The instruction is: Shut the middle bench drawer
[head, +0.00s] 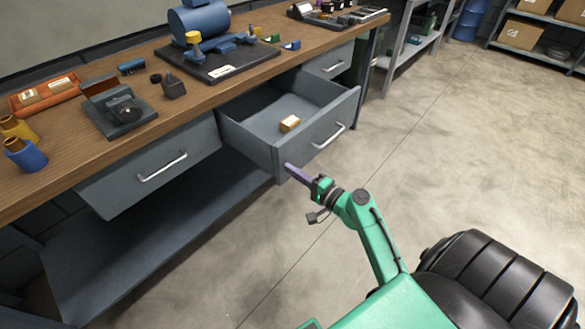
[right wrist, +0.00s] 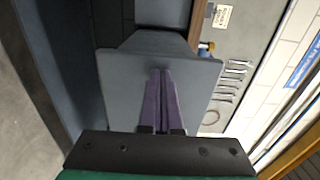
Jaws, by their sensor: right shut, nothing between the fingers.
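The middle bench drawer (head: 305,139) is grey and stands pulled out from the bench in the head view. The drawer front has a silver bar handle (head: 329,136). My right gripper (head: 288,167) has purple fingers, shut and empty, with the tips at the lower left edge of the drawer front. In the right wrist view, the shut fingers (right wrist: 161,72) point at the grey drawer front (right wrist: 196,85) and appear to meet it or come very close; contact is not certain. My left gripper is not in view.
The wooden bench top (head: 205,98) carries a blue motor (head: 199,22) on a dark plate, a dark fixture (head: 120,108), an orange tray (head: 45,93) and several small parts. A left drawer (head: 150,170) and a right drawer (head: 328,62) look shut. The floor in front is clear.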

